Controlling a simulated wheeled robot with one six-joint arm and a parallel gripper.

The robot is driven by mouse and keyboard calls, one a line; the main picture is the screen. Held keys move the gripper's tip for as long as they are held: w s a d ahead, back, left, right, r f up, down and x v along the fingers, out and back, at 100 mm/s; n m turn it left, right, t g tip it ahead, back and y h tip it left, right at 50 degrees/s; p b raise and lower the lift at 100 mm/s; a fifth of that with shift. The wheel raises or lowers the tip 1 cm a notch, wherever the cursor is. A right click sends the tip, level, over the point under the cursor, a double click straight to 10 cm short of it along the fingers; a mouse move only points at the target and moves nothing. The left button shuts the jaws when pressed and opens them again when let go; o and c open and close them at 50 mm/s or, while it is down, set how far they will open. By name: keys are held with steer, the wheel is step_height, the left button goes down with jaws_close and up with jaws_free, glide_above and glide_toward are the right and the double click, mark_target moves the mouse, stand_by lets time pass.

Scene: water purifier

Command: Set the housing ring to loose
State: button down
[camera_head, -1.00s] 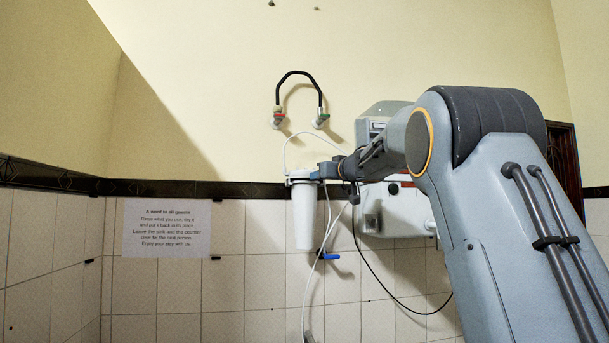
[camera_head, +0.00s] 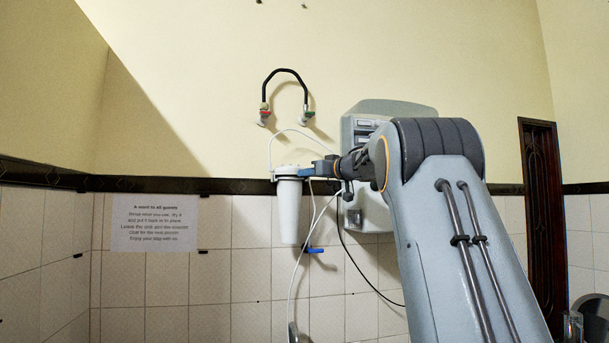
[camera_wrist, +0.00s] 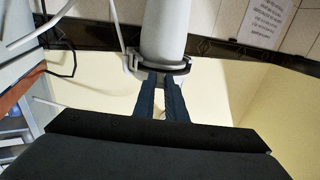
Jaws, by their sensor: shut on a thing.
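The white filter housing (camera_head: 288,212) hangs upright on the tiled wall, under a white cap. The housing ring (camera_head: 290,177) runs around its top. In the wrist view the picture is inverted, and the ring (camera_wrist: 180,66) shows as a dark band around the white housing (camera_wrist: 165,30). My gripper (camera_head: 308,172) reaches the ring from the right. In the wrist view my gripper (camera_wrist: 159,78) has its two fingers close together at the ring's near edge, shut on a small part of it. The fingers hide part of the ring, and I cannot read its setting.
A white tube loops over the housing, and a blue valve handle (camera_head: 315,250) sits below right. A grey-white wall unit (camera_head: 363,125) stands behind my arm. A black spout with two taps (camera_head: 285,73) is above. A paper notice (camera_head: 154,222) hangs at left.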

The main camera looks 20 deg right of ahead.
steer(key=c, duration=2.2)
jaws_free()
steer(key=shift+d+f, duration=0.1)
steer(key=shift+f, duration=0.4)
steer(key=o, duration=0.4)
steer(key=shift+s+d+r, duration=0.1)
steer(key=shift+d+r, duration=0.05)
steer(key=shift+r, duration=0.05)
steer(key=b+v, duration=0.3)
steer(key=v, duration=0.4)
steer(key=shift+s, duration=0.4)
steer(key=shift+r, duration=0.1)
